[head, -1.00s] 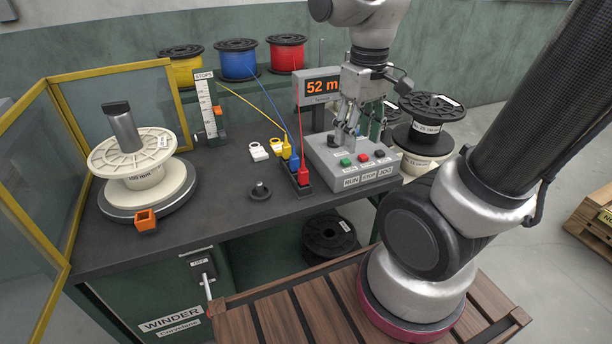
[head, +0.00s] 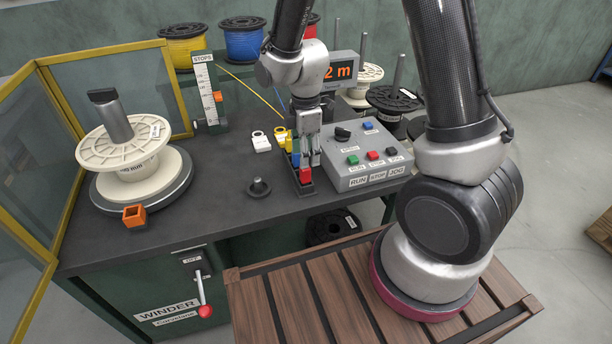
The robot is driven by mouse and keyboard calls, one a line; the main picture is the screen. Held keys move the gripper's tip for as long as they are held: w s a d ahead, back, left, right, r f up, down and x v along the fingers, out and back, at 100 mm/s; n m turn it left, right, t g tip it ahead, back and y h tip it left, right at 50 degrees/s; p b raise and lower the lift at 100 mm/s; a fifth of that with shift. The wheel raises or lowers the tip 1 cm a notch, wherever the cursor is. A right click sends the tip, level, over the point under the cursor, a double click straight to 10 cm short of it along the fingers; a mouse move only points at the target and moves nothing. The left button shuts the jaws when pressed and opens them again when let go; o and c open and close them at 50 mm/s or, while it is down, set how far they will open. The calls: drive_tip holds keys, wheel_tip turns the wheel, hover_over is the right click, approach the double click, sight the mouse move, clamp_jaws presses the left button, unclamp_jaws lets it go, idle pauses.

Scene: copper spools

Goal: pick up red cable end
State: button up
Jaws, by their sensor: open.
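The red cable end (head: 305,175) is a small red block at the near end of the dark holder (head: 301,192) on the bench. Beside it in the same holder are the blue cable end (head: 295,160) and the yellow cable end (head: 288,144), both partly hidden. My gripper (head: 311,161) points down over the holder with its jaws open. Its fingers are right at the red end, just above or behind it. I cannot tell whether they touch it. The red spool (head: 313,27) at the back is mostly hidden by my arm.
The control box (head: 372,165) with buttons stands close to the right of the holder. A cream spool (head: 124,150) sits on the turntable at left.

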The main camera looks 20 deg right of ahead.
sight(305, 175)
drive_tip(key=f, duration=0.6)
drive_tip(key=shift+w+f, duration=0.2)
clamp_jaws()
